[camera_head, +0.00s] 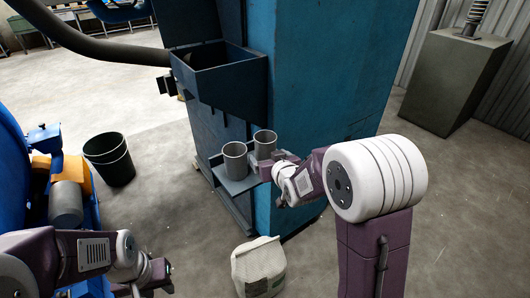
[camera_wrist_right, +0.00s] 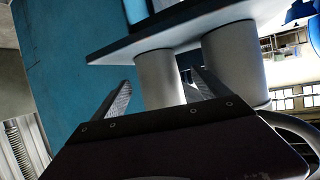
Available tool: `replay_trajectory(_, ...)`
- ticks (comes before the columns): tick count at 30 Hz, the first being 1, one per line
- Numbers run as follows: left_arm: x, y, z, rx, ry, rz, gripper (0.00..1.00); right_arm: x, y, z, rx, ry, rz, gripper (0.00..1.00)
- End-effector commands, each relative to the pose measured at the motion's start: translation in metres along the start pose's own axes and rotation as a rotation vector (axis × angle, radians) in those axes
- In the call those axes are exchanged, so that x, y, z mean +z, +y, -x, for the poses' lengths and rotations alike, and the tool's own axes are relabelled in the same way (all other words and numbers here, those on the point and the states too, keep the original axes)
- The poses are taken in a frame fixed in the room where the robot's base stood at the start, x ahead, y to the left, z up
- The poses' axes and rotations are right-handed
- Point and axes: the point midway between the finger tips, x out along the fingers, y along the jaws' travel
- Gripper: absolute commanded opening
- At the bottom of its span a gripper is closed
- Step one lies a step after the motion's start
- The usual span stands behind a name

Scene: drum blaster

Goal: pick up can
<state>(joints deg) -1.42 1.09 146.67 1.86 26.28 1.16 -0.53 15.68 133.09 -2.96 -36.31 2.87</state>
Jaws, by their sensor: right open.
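Two grey cans stand side by side on a small shelf (camera_head: 237,188) of the blue machine: a left can (camera_head: 235,161) and a right can (camera_head: 265,142). My right gripper (camera_head: 264,168) is open at the right can. In the right wrist view, which is turned over, that can (camera_wrist_right: 160,78) lies between the two spread fingers (camera_wrist_right: 161,88). I cannot tell whether they touch it. The left can (camera_wrist_right: 234,62) is beside it, outside the fingers. My left gripper (camera_head: 164,275) is low at the left, away from the cans; its jaws are too small to judge.
The blue machine (camera_head: 330,75) rises right behind the shelf, with a dark open bin (camera_head: 232,85) above the cans. A black bucket (camera_head: 110,160) and a white sack (camera_head: 259,268) stand on the floor. Blue equipment (camera_head: 20,165) is at the left. A grey block (camera_head: 455,80) stands at the right.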

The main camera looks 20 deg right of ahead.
Motion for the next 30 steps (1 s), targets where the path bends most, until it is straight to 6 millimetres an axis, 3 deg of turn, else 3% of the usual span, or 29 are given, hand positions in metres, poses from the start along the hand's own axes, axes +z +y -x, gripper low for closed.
replay_trajectory(2,0.000,0.000,0.000,0.000,0.000,0.000,0.36,0.001,0.000,-0.003,0.000,-0.001,0.000,0.86)
replay_trajectory(10,0.001,0.000,-0.004,0.000,0.000,0.000,0.36,0.002,0.003,-0.047,0.000,-0.002,0.000,0.86)
replay_trajectory(18,0.001,0.000,-0.004,0.000,0.000,0.000,0.36,0.001,0.003,-0.052,0.000,0.000,0.000,0.86)
replay_trajectory(26,0.001,0.000,-0.004,0.000,0.000,0.000,0.36,0.001,0.003,-0.052,0.000,-0.001,0.000,0.14)
replay_trajectory(30,0.000,0.000,-0.004,0.000,0.000,0.000,0.36,0.001,0.003,-0.052,0.000,0.000,0.000,0.12)
